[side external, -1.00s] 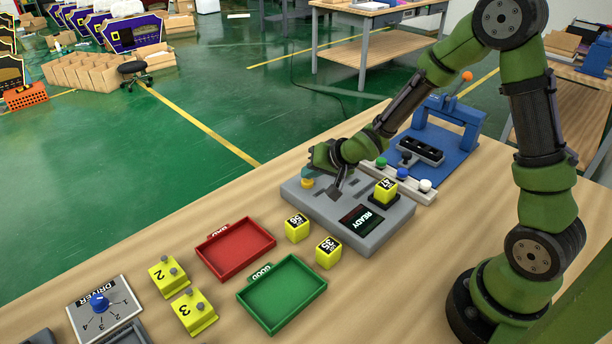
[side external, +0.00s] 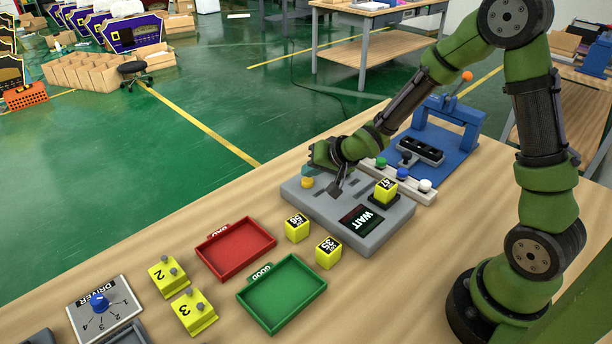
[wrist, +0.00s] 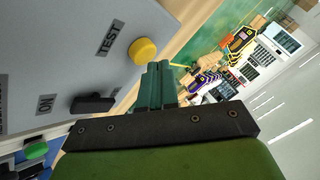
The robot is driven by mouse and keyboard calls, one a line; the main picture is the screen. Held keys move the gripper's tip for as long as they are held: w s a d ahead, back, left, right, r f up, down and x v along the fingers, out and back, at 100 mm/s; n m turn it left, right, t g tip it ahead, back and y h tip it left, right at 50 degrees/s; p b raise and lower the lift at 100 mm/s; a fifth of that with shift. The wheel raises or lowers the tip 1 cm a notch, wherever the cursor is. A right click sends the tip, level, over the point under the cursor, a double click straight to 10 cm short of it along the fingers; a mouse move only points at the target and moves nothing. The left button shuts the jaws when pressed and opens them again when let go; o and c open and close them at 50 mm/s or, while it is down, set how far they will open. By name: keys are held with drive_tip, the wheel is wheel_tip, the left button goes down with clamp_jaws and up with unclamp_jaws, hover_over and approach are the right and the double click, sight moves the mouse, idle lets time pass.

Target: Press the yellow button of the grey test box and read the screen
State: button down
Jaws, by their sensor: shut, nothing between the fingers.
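The grey test box (side external: 369,238) sits on the wooden table, and its screen (side external: 362,220) reads "WAIT". The yellow button (side external: 307,182) is near the box's far left corner; in the wrist view the yellow button (wrist: 143,49) stands beside the "TEST" label (wrist: 110,39). A yellow block marked 47 (side external: 385,191) sits in a dark holder on the box. My gripper (side external: 336,192) is shut and empty over the box, to the right of the button. In the wrist view its closed fingertips (wrist: 158,68) are close to the button; I cannot tell whether they touch it.
A red BAD tray (side external: 236,265), a green GOOD tray (side external: 283,311) and two yellow blocks (side external: 297,228) stand in front of the box. A strip with green, blue and white buttons (side external: 413,190) and a blue press (side external: 446,140) are behind it. An "ON" switch (wrist: 92,104) is near the fingers.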

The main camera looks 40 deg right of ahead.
sight(313, 184)
drive_tip(key=shift+r, duration=0.35)
drive_tip(key=shift+r, duration=2.55)
drive_tip(key=shift+s+f, duration=0.2)
drive_tip(key=shift+f, duration=0.05)
drive_tip(key=s, duration=0.1)
drive_tip(key=s+d+g, duration=0.1)
drive_tip(key=s+f+n+g, duration=0.1)
drive_tip(key=shift+s+d+h, duration=0.15)
drive_tip(key=shift+s+h, duration=0.25)
drive_tip(key=s+a+r+n+y, duration=0.1)
drive_tip(key=s+a+r, duration=0.1)
drive_tip(key=s+r, duration=0.5)
drive_tip(key=s+a+r+n, duration=0.1)
drive_tip(key=s+a+r, duration=0.1)
drive_tip(key=s+r, duration=0.5)
drive_tip(key=s, duration=0.5)
drive_tip(key=shift+s+a+n+y, duration=0.15)
drive_tip(key=shift+a+n+y, duration=0.05)
drive_tip(key=shift+n+y, duration=0.2)
